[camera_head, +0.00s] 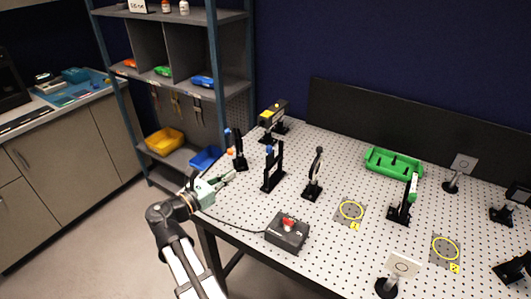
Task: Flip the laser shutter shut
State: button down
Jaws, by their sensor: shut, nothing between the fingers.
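A laser (273,115), a dark box with a yellow side, sits at the back left of the perforated table. In front of it, near the table's left edge, stands a small black post device with a blue part and an orange tip (231,151); it looks like the laser shutter. The flap's exact position is too small to tell. My gripper (231,175), pale green with dark fingers, is at the left table edge, just below and in front of this device. Its fingers are shut and empty, with a small apparent gap to the device.
A black mount with a blue top (272,168) and a dark post-mounted optic (314,175) stand to the right. A control box with a red switch (287,230) sits at the front edge, with its cable running left. A green tray (393,162) lies farther back.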

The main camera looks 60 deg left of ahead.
dwell(0.3)
jog(key=p, duration=0.5)
send_near(269, 146)
jog(key=x, duration=0.2)
jog(key=f+x, duration=0.1)
jog(key=x, duration=0.1)
jog(key=shift+w+a, duration=0.1)
jog(key=shift+w, duration=0.3)
jog(key=shift+w+a, duration=0.15)
jog(key=shift+w, duration=0.45)
jog(key=shift+f, duration=0.1)
jog(key=x, duration=0.2)
jog(key=a+x, duration=0.1)
jog(key=x, duration=0.2)
jog(key=shift+s+b, duration=0.2)
jog(key=shift+b, duration=0.2)
